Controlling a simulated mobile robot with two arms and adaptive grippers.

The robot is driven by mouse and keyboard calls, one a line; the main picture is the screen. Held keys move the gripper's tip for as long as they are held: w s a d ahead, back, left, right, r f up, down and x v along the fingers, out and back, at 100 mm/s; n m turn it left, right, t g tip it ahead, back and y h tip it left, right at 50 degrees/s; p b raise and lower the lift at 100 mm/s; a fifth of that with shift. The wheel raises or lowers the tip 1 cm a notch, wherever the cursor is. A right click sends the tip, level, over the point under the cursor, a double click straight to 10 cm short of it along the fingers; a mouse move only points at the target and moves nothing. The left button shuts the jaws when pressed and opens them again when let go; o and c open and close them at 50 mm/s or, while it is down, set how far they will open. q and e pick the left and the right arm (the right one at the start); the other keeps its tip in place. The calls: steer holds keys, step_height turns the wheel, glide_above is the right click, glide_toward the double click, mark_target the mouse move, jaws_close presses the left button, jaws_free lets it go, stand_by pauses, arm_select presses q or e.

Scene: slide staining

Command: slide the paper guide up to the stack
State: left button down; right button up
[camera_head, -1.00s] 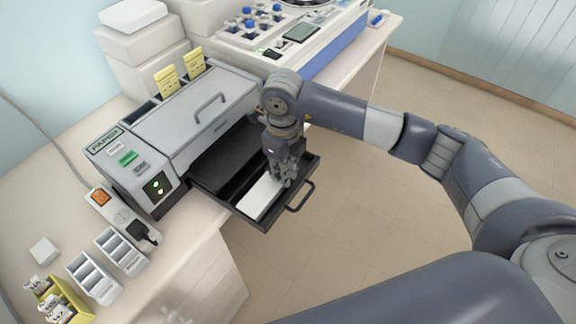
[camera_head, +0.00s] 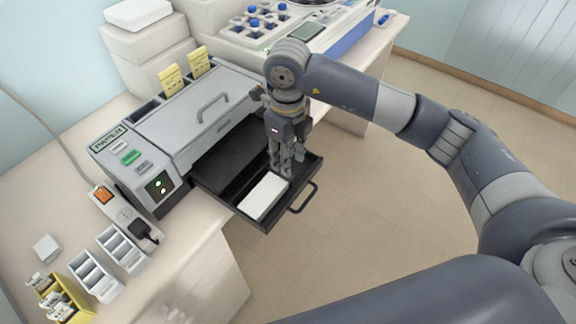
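The white paper stack (camera_head: 263,197) lies in the dark pulled-out tray (camera_head: 283,213) of the grey printer (camera_head: 205,110). My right gripper (camera_head: 283,172) points down into the tray at the far end of the stack, close to it. Whether it touches the stack or the guide is too small to tell. Its fingers look close together, but a gap between them cannot be made out. I cannot pick out the paper guide; the gripper and the dark tray may hide it. My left gripper is not in view.
The tray handle (camera_head: 304,198) juts out past the table edge over open floor. A power strip with a black plug (camera_head: 142,231), white racks (camera_head: 121,248) and a yellow rack (camera_head: 62,300) stand at the left. A device with blue-capped bottles (camera_head: 253,22) stands behind.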

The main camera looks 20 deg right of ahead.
step_height(320, 180, up, 7)
steer(key=shift+f, duration=0.2)
stand_by(0.5)
